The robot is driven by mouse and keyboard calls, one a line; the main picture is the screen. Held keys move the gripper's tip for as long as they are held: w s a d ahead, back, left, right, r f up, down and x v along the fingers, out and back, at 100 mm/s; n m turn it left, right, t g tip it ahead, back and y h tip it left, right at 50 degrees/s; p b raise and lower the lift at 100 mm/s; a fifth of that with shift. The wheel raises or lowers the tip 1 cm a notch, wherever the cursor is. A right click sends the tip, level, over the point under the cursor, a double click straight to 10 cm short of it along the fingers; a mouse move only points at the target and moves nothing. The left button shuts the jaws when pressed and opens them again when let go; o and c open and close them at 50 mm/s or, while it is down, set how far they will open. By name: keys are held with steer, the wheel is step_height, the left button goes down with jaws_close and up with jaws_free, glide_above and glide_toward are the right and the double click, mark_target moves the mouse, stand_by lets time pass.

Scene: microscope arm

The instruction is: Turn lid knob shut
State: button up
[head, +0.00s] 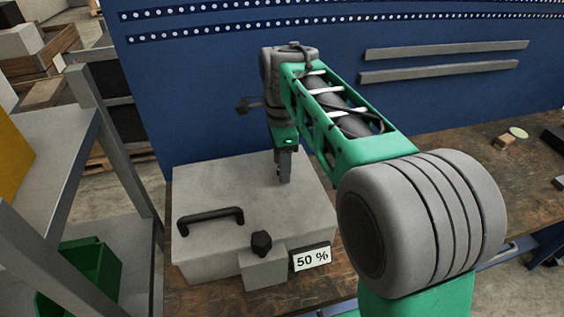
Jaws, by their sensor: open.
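A grey box (215,170) with a flat lid stands on the brown workbench. A black lobed knob (261,243) sits on a small grey block at the box's front side. A black bar handle (211,217) lies across the lid's left part. A white label reading "50 %" (311,259) is right of the knob. My gripper (284,181) points down over the back right part of the lid, behind and to the right of the knob, apart from it. Its fingers look narrow from here and hold nothing that I can see. Whether the fingertips touch the lid is unclear.
My green and grey arm covers the bench right of the box. A blue wall panel (210,90) rises behind. A metal shelf frame (110,150) with a green bin (85,275) stands at the left. Small items, including a pale green disc (518,133), lie at the right.

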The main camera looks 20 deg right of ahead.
jaws_close()
stand_by(0.4)
steer(key=shift+n, duration=0.4)
steer(key=n+p, duration=0.1)
steer(key=n, duration=0.1)
steer(key=shift+n, duration=0.3)
steer(key=n, duration=0.4)
steer(key=shift+s+d+n+p, duration=0.1)
steer(key=shift+s+n+p, duration=0.05)
steer(key=shift+n+p, duration=0.2)
steer(key=n, duration=0.4)
steer(key=shift+p, duration=0.3)
steer(key=shift+d+n, duration=0.1)
steer(key=shift+n, duration=1.55)
